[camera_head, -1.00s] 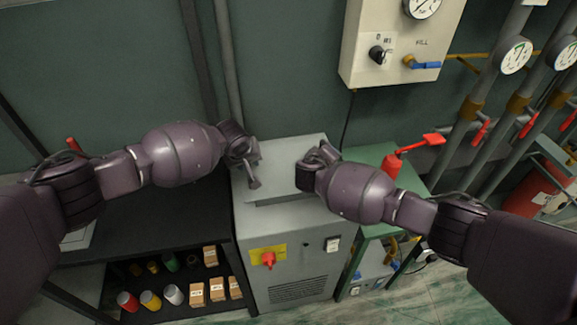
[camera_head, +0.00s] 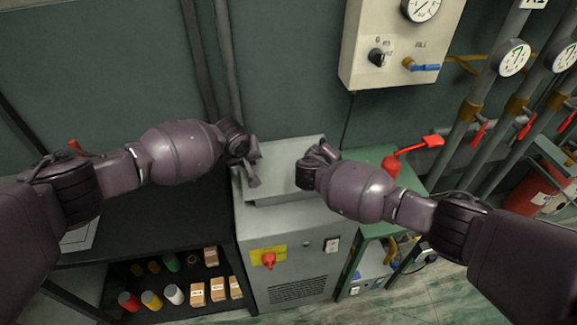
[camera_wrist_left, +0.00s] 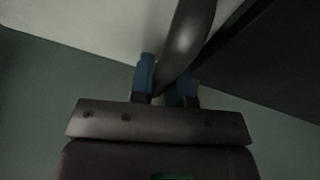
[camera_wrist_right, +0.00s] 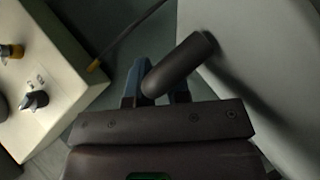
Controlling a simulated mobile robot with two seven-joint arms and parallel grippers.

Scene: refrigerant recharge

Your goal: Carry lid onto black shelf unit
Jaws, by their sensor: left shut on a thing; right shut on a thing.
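The pale grey lid (camera_head: 284,178) is at the top of the grey cabinet (camera_head: 290,235); I cannot tell whether it touches the cabinet or is just above it. My left gripper (camera_head: 254,170) is shut on a dark handle at the lid's left side; the left wrist view shows the handle (camera_wrist_left: 186,40) between blue fingers. My right gripper (camera_head: 312,160) is shut on a handle at the right side, seen as a dark bar (camera_wrist_right: 180,66) in the right wrist view. The black shelf unit (camera_head: 150,225) stands left of the cabinet, its top partly hidden by my left arm.
Cans and small boxes (camera_head: 197,294) stand on the shelf unit's lower level. A flat pale item (camera_head: 82,238) lies on its top at the left. A green stand (camera_head: 372,158) with a red tool (camera_head: 410,154) is right of the cabinet. A control box (camera_head: 395,45) hangs behind.

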